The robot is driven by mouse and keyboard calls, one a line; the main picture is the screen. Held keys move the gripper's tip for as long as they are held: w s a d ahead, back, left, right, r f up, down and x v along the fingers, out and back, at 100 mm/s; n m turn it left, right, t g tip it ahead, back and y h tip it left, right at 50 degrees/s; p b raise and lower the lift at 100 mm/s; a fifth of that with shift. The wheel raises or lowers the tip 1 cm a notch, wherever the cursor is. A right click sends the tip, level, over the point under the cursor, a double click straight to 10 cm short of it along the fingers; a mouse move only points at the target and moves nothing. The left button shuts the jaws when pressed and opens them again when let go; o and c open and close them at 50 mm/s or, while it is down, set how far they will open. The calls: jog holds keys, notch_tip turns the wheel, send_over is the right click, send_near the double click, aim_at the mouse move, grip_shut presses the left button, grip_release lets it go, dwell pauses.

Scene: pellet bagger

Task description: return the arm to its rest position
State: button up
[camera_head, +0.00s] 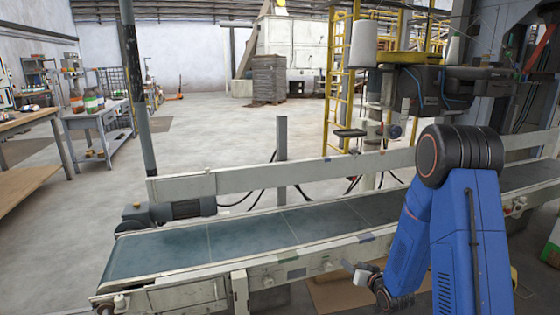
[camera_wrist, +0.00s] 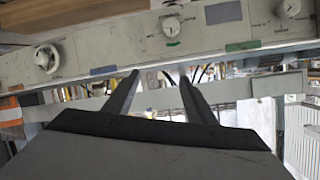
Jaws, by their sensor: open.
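My blue arm stands folded at the right of the head view, with a dark elbow joint at its top. Its wrist reaches down beside the near side of the conveyor, and the gripper itself is mostly hidden there. In the wrist view my gripper (camera_wrist: 158,82) shows two dark fingers spread apart with nothing between them. Beyond the fingers is the conveyor's side panel with knobs (camera_wrist: 172,27), which appears apart from them.
The conveyor (camera_head: 250,234) with an empty dark belt runs across the front. A bagging machine (camera_head: 425,90) and yellow ladder (camera_head: 338,80) stand behind it. A workbench (camera_head: 98,116) is at the left and a pallet stack (camera_head: 268,78) at the back. The floor between is clear.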

jog(key=s+d+r+g+h, duration=0.3)
jog(key=s+r+g+h, duration=0.1)
jog(key=s+r, duration=1.35)
jog(key=s+a+r+g, duration=0.1)
jog(key=s+r, duration=0.2)
jog(key=s, duration=0.6)
jog(key=s+a+r+g, duration=0.1)
jog(key=s+r+g, duration=0.1)
jog(key=s, duration=0.7)
jog(key=s+r+n+g, duration=0.1)
jog(key=s+r, duration=0.2)
jog(key=s, duration=0.6)
jog(key=shift+a+r+g+y, duration=0.3)
jog(key=shift+a+r+y, duration=0.1)
